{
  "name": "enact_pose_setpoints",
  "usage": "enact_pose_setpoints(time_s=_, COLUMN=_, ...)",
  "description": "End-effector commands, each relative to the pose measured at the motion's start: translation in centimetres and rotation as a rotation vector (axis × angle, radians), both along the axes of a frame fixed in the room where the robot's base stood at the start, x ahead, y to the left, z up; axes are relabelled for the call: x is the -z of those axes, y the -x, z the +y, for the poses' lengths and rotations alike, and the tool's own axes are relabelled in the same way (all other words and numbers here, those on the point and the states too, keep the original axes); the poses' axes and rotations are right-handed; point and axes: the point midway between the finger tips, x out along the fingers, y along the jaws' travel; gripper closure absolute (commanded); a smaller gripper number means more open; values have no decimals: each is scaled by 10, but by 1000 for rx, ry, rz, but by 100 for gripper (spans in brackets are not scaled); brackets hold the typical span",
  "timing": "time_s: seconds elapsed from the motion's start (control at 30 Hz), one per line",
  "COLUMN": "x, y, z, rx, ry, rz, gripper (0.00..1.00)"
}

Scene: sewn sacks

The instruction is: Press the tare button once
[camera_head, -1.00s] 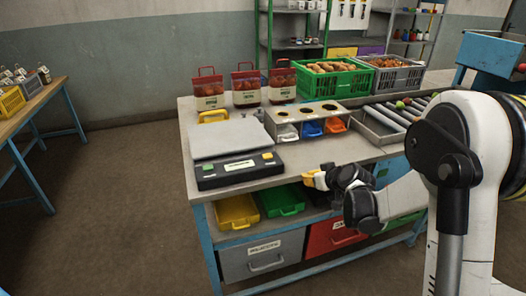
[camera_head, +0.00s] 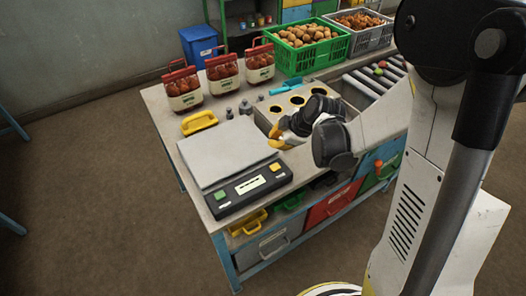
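A scale with a flat grey plate (camera_head: 225,150) stands at the near left of the workbench. Its black front panel (camera_head: 248,187) carries a pale label or display, a green button (camera_head: 220,196) at the left and a yellow button (camera_head: 275,168) at the right. I cannot read which one is the tare button. My gripper (camera_head: 277,141), with yellow fingertips, is to the right of the scale plate, just beyond the yellow button in the picture. It looks apart from the button. The black wrist partly hides the gripper, and its opening is too small to tell.
A yellow-handled object (camera_head: 199,122) and small grey weights (camera_head: 245,107) lie behind the scale. Red-lidded sacks or jars (camera_head: 222,72) stand at the back. A holed block (camera_head: 270,109) is behind my gripper. A green crate (camera_head: 302,55) and a roller track (camera_head: 362,85) are farther right.

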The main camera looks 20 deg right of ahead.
Motion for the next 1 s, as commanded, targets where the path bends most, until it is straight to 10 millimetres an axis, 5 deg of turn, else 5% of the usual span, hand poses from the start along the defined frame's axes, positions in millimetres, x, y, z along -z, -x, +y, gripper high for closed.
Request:
enact_pose_setpoints(time_s=0.57, x=10, y=0, z=0, rx=-2, ry=1, rz=0, gripper=100)
enact_pose_setpoints(time_s=1.0, x=67, y=0, z=0, rx=-2, ry=1, rz=0, gripper=100)
